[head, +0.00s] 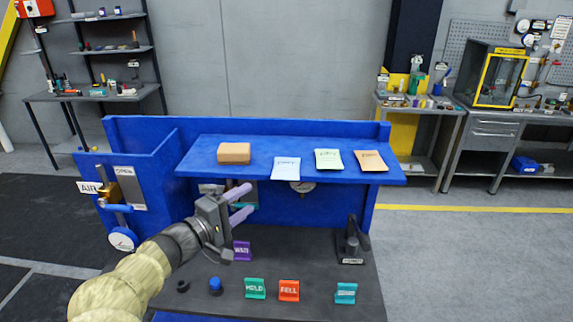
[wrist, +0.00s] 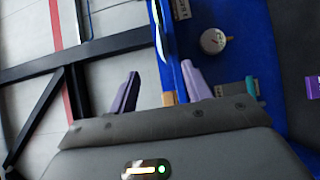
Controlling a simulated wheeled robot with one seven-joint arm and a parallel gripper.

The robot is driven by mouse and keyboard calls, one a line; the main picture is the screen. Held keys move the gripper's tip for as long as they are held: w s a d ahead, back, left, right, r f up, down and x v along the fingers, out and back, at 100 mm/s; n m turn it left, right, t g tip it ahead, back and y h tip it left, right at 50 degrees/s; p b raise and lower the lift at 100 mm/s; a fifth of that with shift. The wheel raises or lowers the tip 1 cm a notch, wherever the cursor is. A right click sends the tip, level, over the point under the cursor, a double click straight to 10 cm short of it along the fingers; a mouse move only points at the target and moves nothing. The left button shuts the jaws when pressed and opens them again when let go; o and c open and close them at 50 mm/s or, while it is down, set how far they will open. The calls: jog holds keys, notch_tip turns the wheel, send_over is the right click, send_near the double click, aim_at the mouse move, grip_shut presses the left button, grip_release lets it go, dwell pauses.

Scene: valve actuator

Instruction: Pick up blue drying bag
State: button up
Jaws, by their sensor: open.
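Several flat bags lie on the blue shelf (head: 210,160) in the head view. One is pale with blue lettering (head: 286,168) and looks like the blue drying bag; its label is too small to read. To its right lie a pale green bag (head: 328,159) and a tan bag (head: 370,161). My gripper (head: 246,199) is open and empty, with its purple fingers apart, below the shelf's front edge and lower left of the pale blue-lettered bag. In the wrist view my gripper (wrist: 160,85) straddles the blue shelf edge in the picture; I cannot tell the bag there.
A dial gauge (head: 302,186) is on the panel under the shelf. The dark bench (head: 325,270) below holds green, red and teal tags and a black lever device (head: 352,241). A blue side panel (head: 150,155) stands left.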

aim_at(278, 179)
jog(key=p+x, duration=0.2)
jog(key=x, duration=0.5)
jog(key=shift+w+d+r+p, duration=0.1)
jog(key=shift+w+r+p, duration=0.05)
jog(key=shift+p, duration=0.2)
jog(key=shift+w+d, duration=0.15)
jog(key=shift+w, duration=0.05)
jog(key=p+x, duration=0.3)
jog(key=x, duration=0.1)
jog(key=shift+w+p, duration=0.25)
jog(key=shift+p, duration=0.05)
jog(key=shift+w+d+f, duration=0.3)
jog(key=shift+w, duration=0.05)
jog(key=shift+c, duration=0.4)
grip_shut()
